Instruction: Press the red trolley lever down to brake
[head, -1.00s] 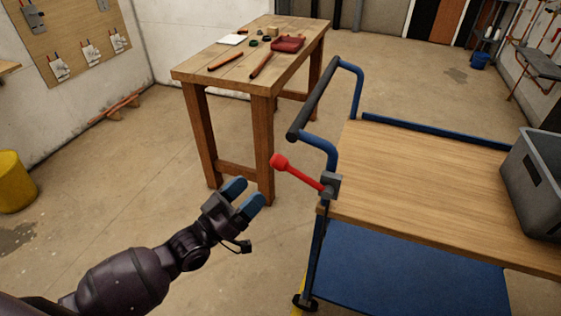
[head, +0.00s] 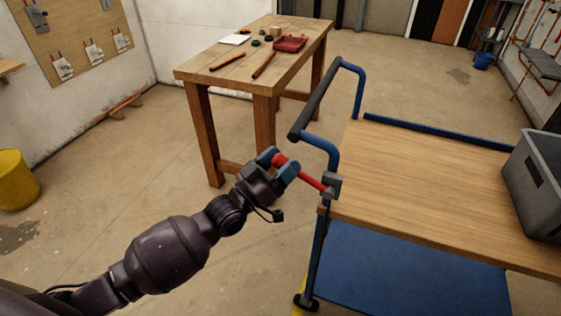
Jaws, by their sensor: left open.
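The red lever (head: 309,180) sticks out to the upper left from a grey pivot block (head: 331,186) at the trolley's near left corner. It is still raised. The trolley (head: 430,185) has a wooden top, a blue frame and a blue lower shelf. My left gripper (head: 280,162) is open at the lever's knob end, with its blue fingertips on either side of the lever. The fingers partly hide the knob, and I cannot tell whether they touch it. My right gripper is not in view.
The trolley's push handle (head: 318,103) rises just above and right of the lever. A grey crate (head: 535,185) stands on the trolley's right side. A wooden workbench (head: 225,72) with tools stands behind. A yellow bin (head: 16,180) is at the far left. The floor between is clear.

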